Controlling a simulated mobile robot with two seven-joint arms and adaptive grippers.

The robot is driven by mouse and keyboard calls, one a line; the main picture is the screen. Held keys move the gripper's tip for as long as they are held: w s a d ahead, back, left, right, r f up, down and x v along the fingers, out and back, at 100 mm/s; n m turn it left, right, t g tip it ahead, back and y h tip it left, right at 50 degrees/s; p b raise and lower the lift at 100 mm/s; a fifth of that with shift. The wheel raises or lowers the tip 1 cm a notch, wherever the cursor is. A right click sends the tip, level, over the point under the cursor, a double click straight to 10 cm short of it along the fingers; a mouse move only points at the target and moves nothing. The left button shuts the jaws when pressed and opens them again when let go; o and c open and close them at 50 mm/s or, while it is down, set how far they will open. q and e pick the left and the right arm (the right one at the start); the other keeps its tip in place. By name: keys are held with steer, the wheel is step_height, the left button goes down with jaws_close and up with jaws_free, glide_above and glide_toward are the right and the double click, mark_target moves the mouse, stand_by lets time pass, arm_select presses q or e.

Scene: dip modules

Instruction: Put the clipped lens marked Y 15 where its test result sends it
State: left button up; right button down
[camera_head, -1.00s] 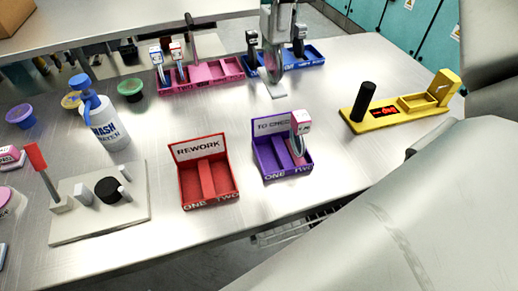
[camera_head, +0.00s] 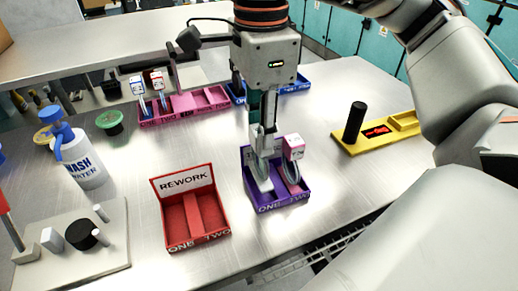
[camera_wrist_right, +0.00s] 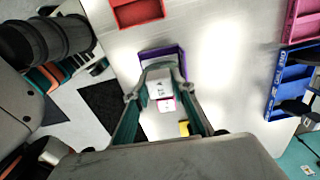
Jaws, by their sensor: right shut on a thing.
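My right gripper (camera_head: 264,140) points down over the purple tray (camera_head: 279,203) and is shut on a clipped lens (camera_head: 262,172). The lens hangs at the left compartment, ONE; I cannot tell whether it touches the tray floor. In the right wrist view its clip (camera_wrist_right: 160,86) is white, with small writing I cannot read for sure. A second lens with a pink clip (camera_head: 293,145) stands in the tray's right compartment, close beside it. The gripper hides part of the tray's sign. My left gripper is out of view.
A red REWORK tray (camera_head: 163,196) stands empty to the left. Behind are a pink tray (camera_head: 215,97) with lenses on its left and a blue tray (camera_head: 295,86). A yellow tester (camera_head: 372,139) is at right, a wash bottle (camera_head: 82,160) and grey fixture (camera_head: 100,260) at left.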

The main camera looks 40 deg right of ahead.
step_height(320, 180, down, 4)
steer(key=shift+r+b, duration=0.1)
steer(key=shift+b, duration=0.25)
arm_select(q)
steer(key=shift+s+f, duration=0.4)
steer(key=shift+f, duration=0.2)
arm_select(e)
steer(key=shift+f, duration=0.25)
steer(key=c, duration=1.7)
jaws_free()
